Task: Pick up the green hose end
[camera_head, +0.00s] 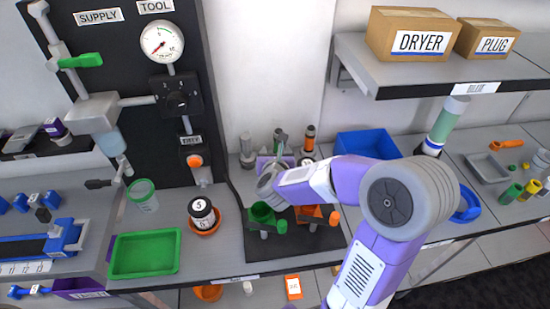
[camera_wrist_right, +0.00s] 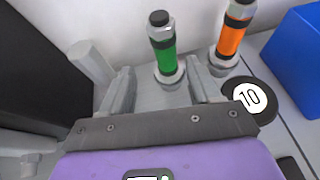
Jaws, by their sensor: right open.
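My right gripper (camera_wrist_right: 163,88) is open and empty. Its two grey fingers point toward the green hose end, which shows in the gap between them, nearer the right finger. I cannot tell how far beyond the fingertips it stands. In the head view, the right gripper (camera_head: 274,158) is at the back of the bench. My left gripper is not in view.
An orange-banded hose end (camera_wrist_right: 230,38) stands just right of the green one. A round black piece marked 10 (camera_wrist_right: 250,98) lies near the right finger. A blue bin (camera_head: 366,146) stands further right. The black panel (camera_head: 145,60) rises at left.

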